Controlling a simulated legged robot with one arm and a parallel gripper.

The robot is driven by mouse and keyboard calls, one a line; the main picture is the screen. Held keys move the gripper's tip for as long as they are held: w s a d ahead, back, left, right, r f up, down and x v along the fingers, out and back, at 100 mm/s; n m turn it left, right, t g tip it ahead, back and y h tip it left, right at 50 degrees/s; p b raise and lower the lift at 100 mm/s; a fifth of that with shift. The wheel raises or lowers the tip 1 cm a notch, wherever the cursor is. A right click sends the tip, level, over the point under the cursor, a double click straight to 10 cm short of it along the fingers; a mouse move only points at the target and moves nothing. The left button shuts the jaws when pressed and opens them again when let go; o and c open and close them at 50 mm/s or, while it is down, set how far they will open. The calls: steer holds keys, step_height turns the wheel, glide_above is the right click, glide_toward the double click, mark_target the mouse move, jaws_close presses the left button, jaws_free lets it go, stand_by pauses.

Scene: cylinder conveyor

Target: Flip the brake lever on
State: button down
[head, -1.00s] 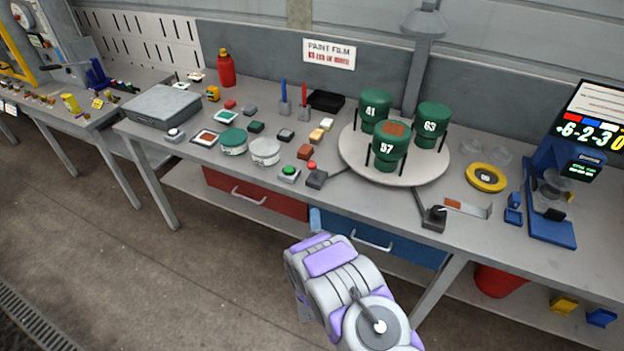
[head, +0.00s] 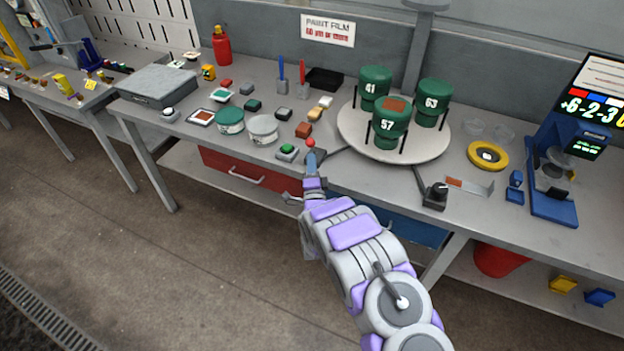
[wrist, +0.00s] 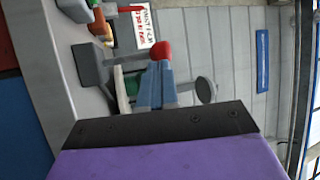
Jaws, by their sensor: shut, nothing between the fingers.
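The lever I take for the brake lever has a red knob (head: 310,143) and stands near the front edge of the bench, left of the turntable. In the wrist view its red knob (wrist: 161,49) shows just beyond my fingertips, with a dark grey block (wrist: 91,66) to the left that looks like its base. My gripper (head: 312,161) is shut and empty, in front of the lever, and hides most of its base in the head view. In the wrist view my gripper (wrist: 158,75) has its fingers together. I cannot tell whether they touch the knob.
A green button (head: 287,149) on a grey box is close on the left. A round turntable (head: 350,141) carries green canisters on the right. A black lever box (head: 436,195) stands right of my arm. White and green tubs (head: 263,127) sit further left.

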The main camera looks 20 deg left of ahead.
mark_target(312, 145)
steer(key=shift+b+x, duration=0.3)
steer(key=shift+x, duration=1.05)
steer(key=shift+r, duration=0.15)
steer(key=w+r+p, duration=0.1)
steer(key=p, duration=0.1)
steer(key=shift+r+m+g+h+p, duration=0.2)
steer(key=shift+m+g+h+p, duration=0.1)
steer(key=shift+m+g+h, duration=0.1)
steer(key=w+r+m+g+h+p, duration=0.2)
steer(key=w+m+g+p, duration=0.1)
steer(key=w+g+p, duration=0.3)
steer(key=shift+w+d+r, duration=0.2)
steer(key=shift+w+d, duration=0.25)
steer(key=shift+w, duration=0.7)
steer(key=shift+w+d, duration=0.1)
steer(key=shift+g+p, duration=0.3)
